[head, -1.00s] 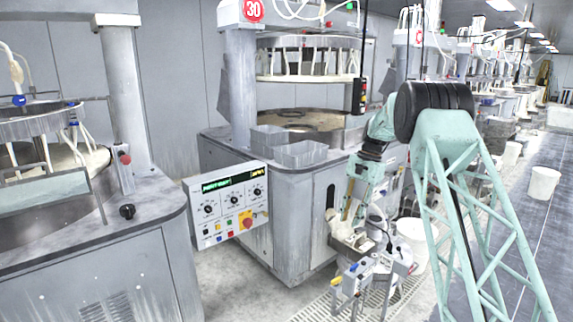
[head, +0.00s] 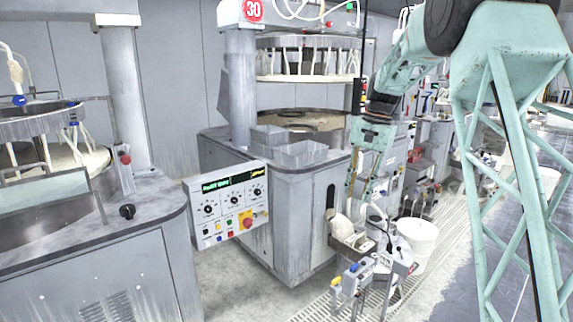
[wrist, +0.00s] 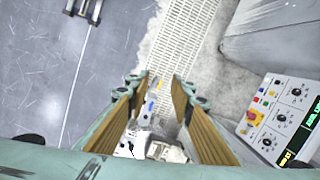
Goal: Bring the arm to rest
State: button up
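My arm comes in from the right of the head view, with its pale green lattice link in front and its forearm reaching down to the left. My gripper (head: 357,196) hangs down at the front right corner of the grey polishing machine. In the wrist view my gripper (wrist: 163,88) shows two brown-padded fingers spread wide apart. Nothing is held between them. Floor, grating and a small stand with fittings show past the fingers.
A small stand with white and grey fittings (head: 352,240) is below my gripper. A control panel (head: 229,206) juts out at the machine's left. A white bucket (head: 417,243) stands on the floor to the right. Floor grating (head: 318,306) runs along the machine front.

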jog(key=s+a+r+n+t, duration=0.1)
jog(key=s+r, duration=0.4)
jog(key=s, duration=0.5)
jog(key=s+r+n+h, duration=0.1)
jog(key=s+r, duration=0.4)
jog(key=s, duration=0.5)
jog(key=s+a+r+n+t, duration=0.15)
jog(key=s+r, duration=0.35)
jog(key=s, duration=0.5)
jog(key=s+f+n+t, duration=0.1)
jog(key=s+f, duration=0.1)
jog(key=s, duration=1.2)
jog(key=s+f+n+t+h, duration=0.1)
jog(key=s+f+n, duration=0.1)
jog(key=s, duration=1.3)
jog(key=shift+s+d+f, duration=0.15)
jog(key=shift+d+f, duration=0.1)
jog(key=shift+f, duration=0.6)
jog(key=shift+a+n, duration=0.1)
jog(key=shift+n, duration=0.15)
dwell(0.5)
